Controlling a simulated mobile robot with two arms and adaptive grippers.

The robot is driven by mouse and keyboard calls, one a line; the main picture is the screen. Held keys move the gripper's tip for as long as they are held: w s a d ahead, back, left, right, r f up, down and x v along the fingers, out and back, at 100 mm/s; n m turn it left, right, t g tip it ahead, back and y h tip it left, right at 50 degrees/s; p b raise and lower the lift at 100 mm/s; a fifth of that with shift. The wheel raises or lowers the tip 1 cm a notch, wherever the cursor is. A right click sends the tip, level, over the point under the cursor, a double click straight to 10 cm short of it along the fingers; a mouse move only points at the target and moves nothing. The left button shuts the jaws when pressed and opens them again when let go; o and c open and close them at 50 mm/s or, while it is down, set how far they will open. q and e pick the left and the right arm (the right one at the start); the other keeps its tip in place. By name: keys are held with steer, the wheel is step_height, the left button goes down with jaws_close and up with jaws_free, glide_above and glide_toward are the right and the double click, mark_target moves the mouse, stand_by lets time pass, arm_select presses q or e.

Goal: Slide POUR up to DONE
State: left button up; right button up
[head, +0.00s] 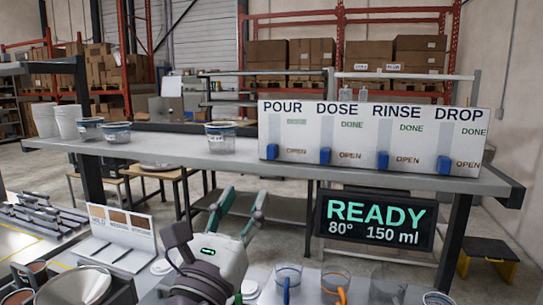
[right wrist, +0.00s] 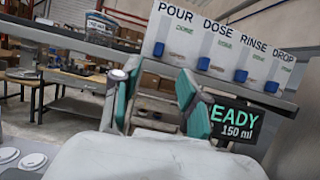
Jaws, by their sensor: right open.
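A white panel (head: 350,135) stands on the grey counter, with columns labelled POUR, DOSE, RINSE and DROP. The POUR slider (head: 271,152) is a blue block low in its slot, beside the OPEN mark and below the DONE mark. It also shows in the right wrist view (right wrist: 159,49), at the panel's left. The other blue sliders are also low. My right gripper (head: 243,204) is open and empty, below and in front of the counter, apart from the panel. Its two green-padded fingers also show in the right wrist view (right wrist: 160,98). My left gripper is not in view.
A black READY display (head: 375,222) hangs below the counter's front edge (head: 400,182). Lidded tubs (head: 220,137) stand left of the panel. Cups (head: 288,277) and a small sign board (head: 123,238) stand on the near worktop. Space in front of the panel looks clear.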

steer(key=p, duration=0.2)
glide_toward(270, 149)
steer(key=p+x, duration=0.2)
steer(key=x, duration=0.6)
steer(key=shift+r, duration=0.15)
steer(key=shift+w+d, duration=0.2)
steer(key=shift+w, duration=0.25)
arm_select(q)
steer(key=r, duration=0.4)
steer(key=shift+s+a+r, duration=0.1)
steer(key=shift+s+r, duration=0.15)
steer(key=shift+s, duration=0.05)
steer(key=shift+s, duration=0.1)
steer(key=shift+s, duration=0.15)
arm_select(e)
jaws_close()
